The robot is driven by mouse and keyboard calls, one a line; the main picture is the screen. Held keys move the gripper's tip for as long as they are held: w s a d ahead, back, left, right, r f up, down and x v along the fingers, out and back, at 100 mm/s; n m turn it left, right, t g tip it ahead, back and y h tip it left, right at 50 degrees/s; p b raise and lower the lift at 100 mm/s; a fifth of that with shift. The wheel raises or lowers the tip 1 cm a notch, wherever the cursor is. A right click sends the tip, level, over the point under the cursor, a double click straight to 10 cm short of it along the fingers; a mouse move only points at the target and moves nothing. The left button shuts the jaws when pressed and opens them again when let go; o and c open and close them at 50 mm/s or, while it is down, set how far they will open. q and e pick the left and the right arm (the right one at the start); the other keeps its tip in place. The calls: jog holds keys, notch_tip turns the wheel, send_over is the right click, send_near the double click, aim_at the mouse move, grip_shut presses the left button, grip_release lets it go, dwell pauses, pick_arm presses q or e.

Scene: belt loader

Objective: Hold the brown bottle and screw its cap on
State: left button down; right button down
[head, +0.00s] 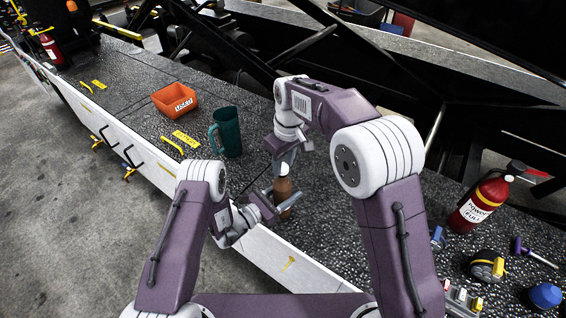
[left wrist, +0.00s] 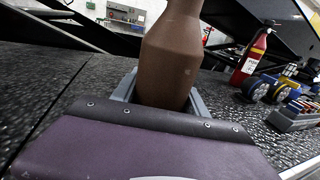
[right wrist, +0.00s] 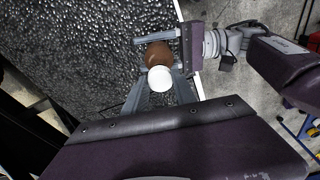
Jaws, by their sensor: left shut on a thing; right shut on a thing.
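The brown bottle (head: 284,194) stands upright on the dark speckled bed. My left gripper (head: 285,201) is shut around its body; the left wrist view shows the bottle (left wrist: 172,60) between the fingers (left wrist: 160,92). The white cap (head: 284,169) is at the top of the bottle in the head view. My right gripper (head: 287,163) comes from above and is shut on the cap. In the right wrist view the cap (right wrist: 160,78) lies between the fingertips (right wrist: 160,80), with the bottle (right wrist: 158,50) partly behind it. I cannot tell whether the cap touches the bottle's neck.
A teal mug (head: 227,132) and an orange bin (head: 175,99) stand to the left. A red fire extinguisher (head: 482,198), a yellow-and-black item (head: 487,265) and a blue round item (head: 545,296) are at the right. The bed's white edge (head: 285,262) runs in front.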

jog(key=shift+f, duration=0.9)
jog(key=shift+f, duration=0.55)
